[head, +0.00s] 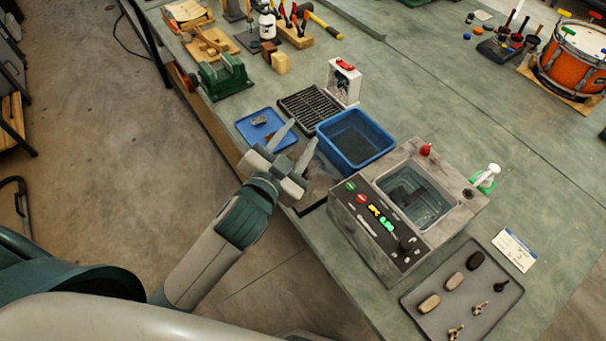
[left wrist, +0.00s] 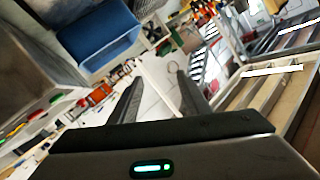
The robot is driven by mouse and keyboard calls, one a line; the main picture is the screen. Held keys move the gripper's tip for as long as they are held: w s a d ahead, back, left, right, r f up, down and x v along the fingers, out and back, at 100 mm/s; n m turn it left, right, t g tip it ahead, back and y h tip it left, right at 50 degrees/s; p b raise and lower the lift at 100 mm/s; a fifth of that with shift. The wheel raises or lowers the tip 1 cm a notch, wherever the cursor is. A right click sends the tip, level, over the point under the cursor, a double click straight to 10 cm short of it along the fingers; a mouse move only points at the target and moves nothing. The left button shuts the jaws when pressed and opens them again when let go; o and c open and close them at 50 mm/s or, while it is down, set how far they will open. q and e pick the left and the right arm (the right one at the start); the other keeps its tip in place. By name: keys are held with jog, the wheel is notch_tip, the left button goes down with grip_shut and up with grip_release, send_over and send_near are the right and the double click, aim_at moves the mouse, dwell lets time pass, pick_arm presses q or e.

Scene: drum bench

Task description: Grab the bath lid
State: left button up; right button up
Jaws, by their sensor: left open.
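The bath (head: 346,212) is a grey box on the bench with a lit control panel on its front. Its top shows a tank with clear liquid or a clear cover over a dark basket; I cannot tell which. A red knob (head: 425,150) stands at its back rim. I cannot make out a separate lid for certain. My left gripper (head: 296,145) is open and empty, left of the bath and beside the blue bin. In the left wrist view its spread fingers (left wrist: 158,82) hold nothing. My right gripper is not in view.
The blue bin (head: 357,166) stands just left of the bath. A blue tray (head: 250,128), a black rack (head: 311,108) and a green vise (head: 222,80) lie farther back. A grey tray of small parts (head: 435,318) and a white-topped bottle (head: 487,178) are right of the bath.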

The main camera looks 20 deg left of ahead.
pick_arm(q)
jog(key=w+d+r+m+t+h, duration=0.1)
jog(key=d+r+m+h, duration=0.55)
jog(key=r, duration=0.35)
jog(key=d+r+m+t+h, duration=0.2)
jog(key=d+r+m+h, duration=0.45)
jog(key=r, duration=0.35)
jog(key=s+d+m+g+h, duration=0.4)
jog(key=d+m+g, duration=0.1)
jog(key=m+g, duration=0.45)
jog(key=s+d+m+g+h, duration=0.3)
jog(key=s+d+m+g, duration=0.2)
jog(key=m+g, duration=0.45)
jog(key=a+f+m+g+y, duration=0.35)
jog(key=f+m+y, duration=0.55)
jog(key=f, duration=0.4)
jog(key=w+a+f+t+y, duration=0.2)
jog(key=w+a+y, duration=0.3)
jog(key=a, duration=0.6)
jog(key=w+a+f+t+y, duration=0.2)
jog(key=w+a+y, duration=0.3)
jog(key=a, duration=0.6)
jog(key=shift+w+y, duration=0.3)
jog(key=shift+y, duration=0.2)
